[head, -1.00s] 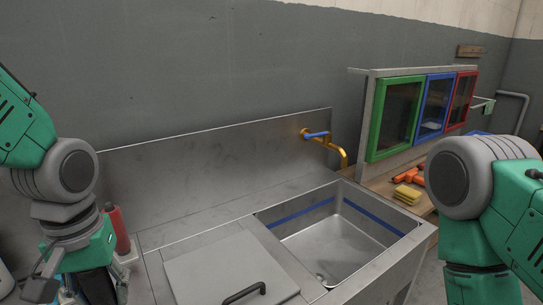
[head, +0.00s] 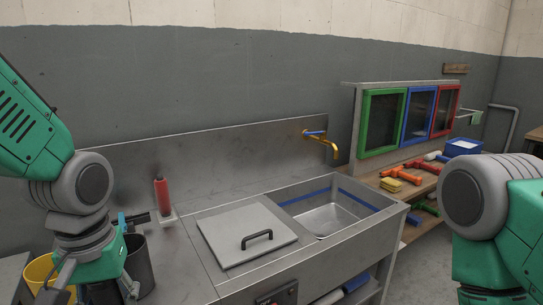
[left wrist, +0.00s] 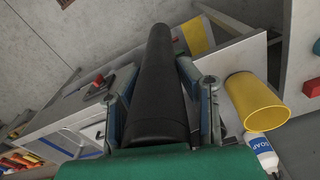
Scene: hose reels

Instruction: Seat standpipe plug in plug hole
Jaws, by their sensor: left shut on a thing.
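My left gripper (head: 97,289) is at the lower left of the head view, left of the sink counter. In the left wrist view it is shut on a long black tube, the standpipe plug (left wrist: 158,85), which lies between its two fingers and reaches out past them. The sink basin (head: 335,216) is open at the right end of the counter, with a blue line around its inner wall. A small dark spot, the plug hole (head: 322,236), shows at the basin floor, partly cut off by the near rim. My right gripper is out of view.
A grey lid with a black handle (head: 252,225) covers the counter left of the basin. A brass tap (head: 328,144) projects over the basin. A red bottle (head: 162,195) stands at the back left. A yellow cup (left wrist: 258,100) and a soap bottle (left wrist: 262,151) show in the wrist view.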

